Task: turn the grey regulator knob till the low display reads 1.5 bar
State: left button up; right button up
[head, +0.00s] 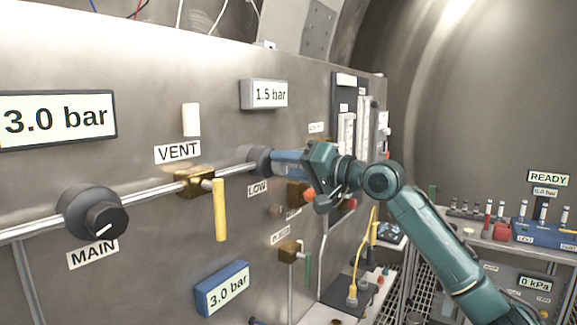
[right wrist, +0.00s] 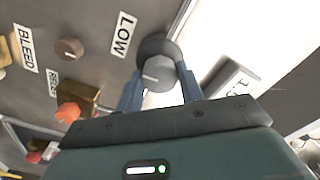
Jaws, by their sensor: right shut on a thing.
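The grey regulator knob (right wrist: 158,74) sits on a dark round base beside the LOW label (right wrist: 123,35) in the right wrist view. A short light mark shows on its face. My right gripper (right wrist: 160,88) is shut on this knob, one blue finger on each side. In the head view the right gripper (head: 283,163) reaches the panel from the right and hides the knob; the dark base (head: 259,161) shows. The low display (head: 270,94) above it reads 1.5 bar. My left gripper is not in view.
The MAIN knob (head: 92,213) is at the left, below a 3.0 bar display (head: 55,119). The VENT valve's yellow lever (head: 219,210) hangs left of my gripper. An orange knob (right wrist: 68,112) is close by the right fingers. A blue-framed 3.0 bar display (head: 222,289) is lower down.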

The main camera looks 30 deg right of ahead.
jog(key=o, duration=1)
jog(key=shift+s+d+f, duration=0.1)
jog(key=shift+s, duration=0.15)
jog(key=b+v, duration=0.2)
jog(key=v, duration=0.1)
jog(key=b+v, duration=0.1)
jog(key=shift+s+d+f, duration=0.1)
jog(key=shift+s+f, duration=0.05)
jog(key=shift+f, duration=0.15)
jog(key=b, duration=0.4)
send_near(287, 168)
jog(key=v, duration=0.4)
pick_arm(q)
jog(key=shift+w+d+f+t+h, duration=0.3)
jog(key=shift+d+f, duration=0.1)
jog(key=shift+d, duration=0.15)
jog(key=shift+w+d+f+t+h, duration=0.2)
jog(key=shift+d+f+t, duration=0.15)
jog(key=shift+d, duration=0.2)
pick_arm(e)
jog(key=shift+r, duration=0.3)
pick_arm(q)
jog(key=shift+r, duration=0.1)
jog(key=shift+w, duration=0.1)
